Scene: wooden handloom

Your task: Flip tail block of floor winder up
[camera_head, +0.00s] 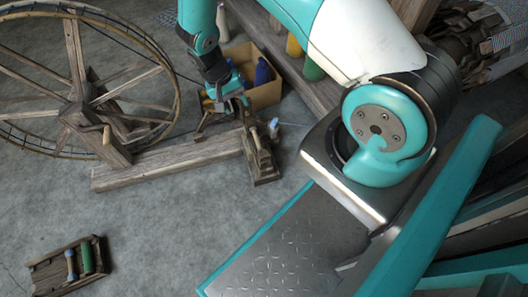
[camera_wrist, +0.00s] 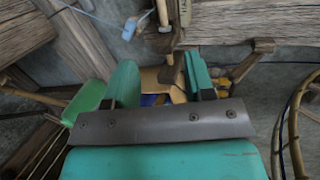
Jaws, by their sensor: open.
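The floor winder has a large spoked wheel (camera_head: 75,80) at the left and a long wooden base beam (camera_head: 165,160) on the floor. Its tail block (camera_head: 262,158) is the wooden piece at the beam's right end, with small pegs and a thin spindle. My gripper (camera_head: 222,103) hangs just above and behind the tail block. In the wrist view, my gripper (camera_wrist: 158,75) shows two teal fingers spread apart with nothing clearly held. Weathered winder wood (camera_wrist: 225,22) lies beyond the fingertips. Whether a finger touches the wood I cannot tell.
A cardboard box (camera_head: 262,92) with coloured spools stands behind my gripper, beside a long timber (camera_head: 285,60) with more spools. A small wooden rack (camera_head: 68,265) with a blue and a green spool lies at front left. The grey floor between is clear.

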